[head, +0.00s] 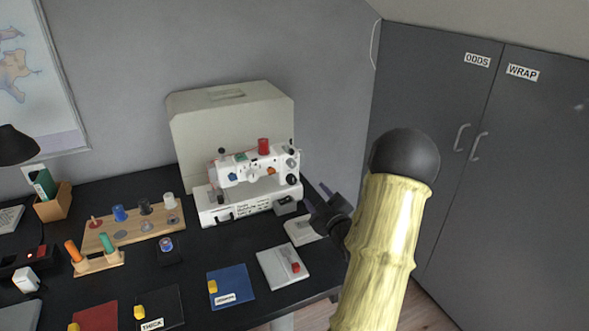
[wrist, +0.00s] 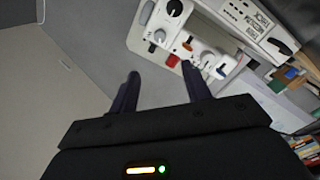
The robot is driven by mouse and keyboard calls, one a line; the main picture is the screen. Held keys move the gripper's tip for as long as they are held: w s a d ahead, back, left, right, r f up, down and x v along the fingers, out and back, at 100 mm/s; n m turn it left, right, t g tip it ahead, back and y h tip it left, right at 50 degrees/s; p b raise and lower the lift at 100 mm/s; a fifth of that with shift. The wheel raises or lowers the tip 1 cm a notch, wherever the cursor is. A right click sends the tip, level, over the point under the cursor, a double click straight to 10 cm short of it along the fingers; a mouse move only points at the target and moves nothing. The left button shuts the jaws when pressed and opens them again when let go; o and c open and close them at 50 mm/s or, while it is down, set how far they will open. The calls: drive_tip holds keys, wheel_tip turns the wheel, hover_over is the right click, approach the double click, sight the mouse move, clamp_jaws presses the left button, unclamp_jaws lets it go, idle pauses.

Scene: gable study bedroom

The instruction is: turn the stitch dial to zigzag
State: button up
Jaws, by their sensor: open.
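A white sewing machine (head: 245,205) stands on the black desk, in front of its beige cover. Its front and right end carry several knobs: an orange knob (head: 271,171), a blue knob (head: 231,178) and dark round dials (head: 291,163) at the right end. I cannot tell which is the stitch dial, nor read any setting. My gripper (head: 316,193) is open and empty, just right of the machine and apart from it.
The beige cover (head: 195,125) stands close behind the machine. A red spool (head: 263,146) sits on top of it. A spool board (head: 130,236), a blue booklet (head: 233,292) and a white pad (head: 278,275) lie on the desk. Grey cupboards (head: 430,110) stand to the right.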

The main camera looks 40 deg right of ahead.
sight(293, 165)
drive_tip(key=p+x, duration=0.1)
drive_tip(key=x, duration=1.6)
drive_tip(key=shift+w+f, duration=0.1)
drive_tip(key=shift+w, duration=0.05)
drive_tip(key=c, duration=1)
drive_tip(key=shift+m, duration=0.4)
drive_tip(key=m, duration=0.5)
drive_tip(key=m+p, duration=0.1)
drive_tip(key=m, duration=0.5)
